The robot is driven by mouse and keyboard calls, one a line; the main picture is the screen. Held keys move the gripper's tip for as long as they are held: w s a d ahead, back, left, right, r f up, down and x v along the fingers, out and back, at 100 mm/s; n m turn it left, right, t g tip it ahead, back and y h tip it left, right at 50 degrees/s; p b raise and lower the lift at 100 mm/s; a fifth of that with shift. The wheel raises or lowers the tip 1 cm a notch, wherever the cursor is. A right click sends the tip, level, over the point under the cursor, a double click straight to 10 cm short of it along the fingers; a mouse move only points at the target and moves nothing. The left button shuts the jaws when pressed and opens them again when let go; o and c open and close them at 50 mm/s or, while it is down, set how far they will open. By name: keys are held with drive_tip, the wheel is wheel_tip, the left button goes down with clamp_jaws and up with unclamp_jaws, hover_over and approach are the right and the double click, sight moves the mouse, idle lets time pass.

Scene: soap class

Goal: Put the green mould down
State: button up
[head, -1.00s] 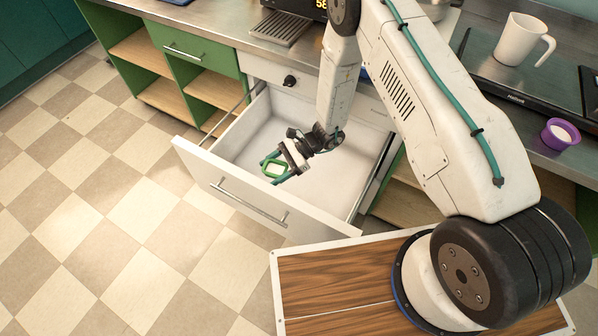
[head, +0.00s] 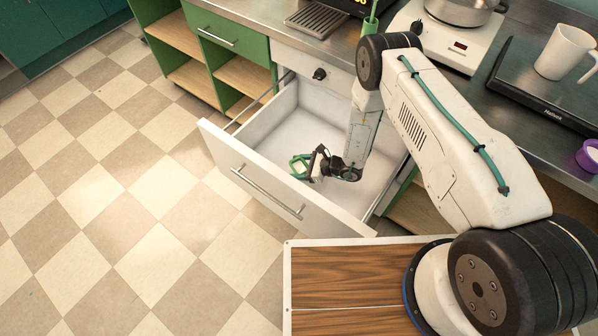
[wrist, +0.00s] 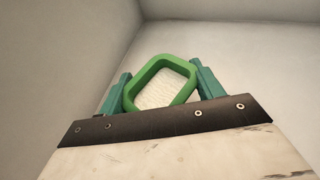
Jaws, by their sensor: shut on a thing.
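The green mould (head: 299,164) is a small rounded rectangular frame with a pale filling. In the wrist view the teal fingers (wrist: 160,88) flank the green mould (wrist: 160,65) on both sides. A pale surface lies behind it, with the drawer's inner corner at upper left. I cannot tell whether the mould touches the drawer floor.
The counter above the drawer holds a white mug (head: 565,52), a purple cup (head: 589,156), a scale with a pot (head: 461,10) and a drip tray (head: 317,18). Drawer walls stand close around my gripper. The drawer floor to its right is bare.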

drive_tip(key=shift+f, duration=2)
drive_tip(key=shift+f, duration=0.1)
drive_tip(key=o, duration=1)
drive_tip(key=shift+d+r, duration=0.15)
drive_tip(key=shift+r, duration=0.05)
drive_tip(key=shift+v, duration=3.6)
